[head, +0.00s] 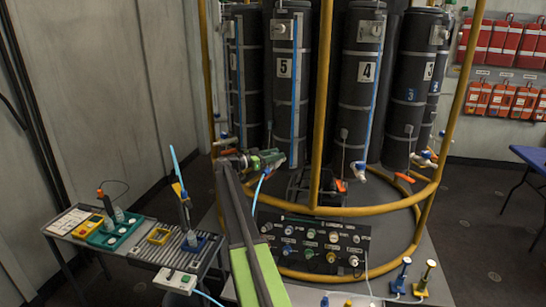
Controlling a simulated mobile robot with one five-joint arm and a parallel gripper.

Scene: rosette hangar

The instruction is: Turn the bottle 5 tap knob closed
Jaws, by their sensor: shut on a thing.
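The dark bottle 5 (284,100) stands upright in the rosette behind the yellow frame, with a white label showing 5. My arm reaches up from the bottom of the picture to the base of this bottle. My gripper (264,160) is there at the tap, shut on the tap knob. The gripper covers most of the knob, so its angle cannot be read. A pale blue hose (258,188) hangs down just below the gripper.
Bottle 4 (362,100) stands to the right, its white tap (358,170) low at the front. Yellow rails (345,211) surround the bottles. A valve panel (315,245) sits below. A side bench (135,241) with trays and tools stands at left, and a blue table (530,156) at right.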

